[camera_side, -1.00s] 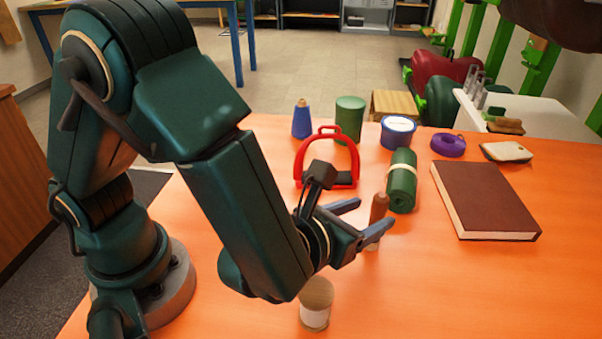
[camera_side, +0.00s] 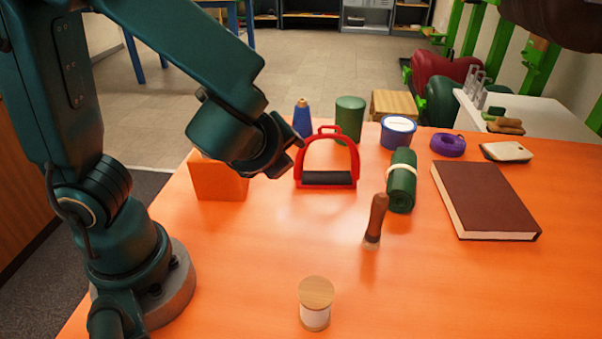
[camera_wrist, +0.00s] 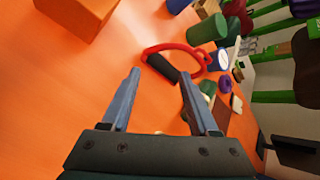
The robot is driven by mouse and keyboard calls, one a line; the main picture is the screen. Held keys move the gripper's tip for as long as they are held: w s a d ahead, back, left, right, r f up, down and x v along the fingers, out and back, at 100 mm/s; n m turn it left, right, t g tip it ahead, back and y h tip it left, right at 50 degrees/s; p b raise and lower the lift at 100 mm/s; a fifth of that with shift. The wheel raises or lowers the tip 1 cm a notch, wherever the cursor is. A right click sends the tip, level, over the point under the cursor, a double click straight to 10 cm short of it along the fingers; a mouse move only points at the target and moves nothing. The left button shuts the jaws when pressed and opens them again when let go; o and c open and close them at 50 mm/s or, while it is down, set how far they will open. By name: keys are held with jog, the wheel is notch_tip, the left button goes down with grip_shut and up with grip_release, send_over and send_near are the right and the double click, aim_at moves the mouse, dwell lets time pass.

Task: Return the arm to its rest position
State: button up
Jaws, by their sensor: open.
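My gripper (camera_wrist: 159,76) is open, with two blue-grey fingers apart and nothing between them in the wrist view. In the side view my gripper (camera_side: 284,146) is raised above the table, in front of the blue cone and left of the red stirrup (camera_side: 326,158); its fingers are mostly hidden there. The red stirrup with its black tread stands upright on the orange table (camera_side: 270,260). In the wrist view the stirrup (camera_wrist: 180,57) lies beyond the fingertips.
An orange block (camera_side: 218,182) sits below my wrist. A brown-handled tool (camera_side: 376,220) stands upright; a spool (camera_side: 315,303) is at the front. A green roll (camera_side: 401,182), blue tub (camera_side: 397,132), green cylinder (camera_side: 350,117) and brown book (camera_side: 484,200) lie right.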

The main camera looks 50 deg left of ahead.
jog(key=s+d+r+n+g+h, duration=0.2)
jog(key=s+n+h, duration=0.4)
jog(key=n, duration=1.2)
jog(key=s, duration=0.3)
jog(key=shift+s+d+r, duration=0.2)
jog(key=shift+d+r, duration=0.1)
jog(key=shift+r, duration=0.05)
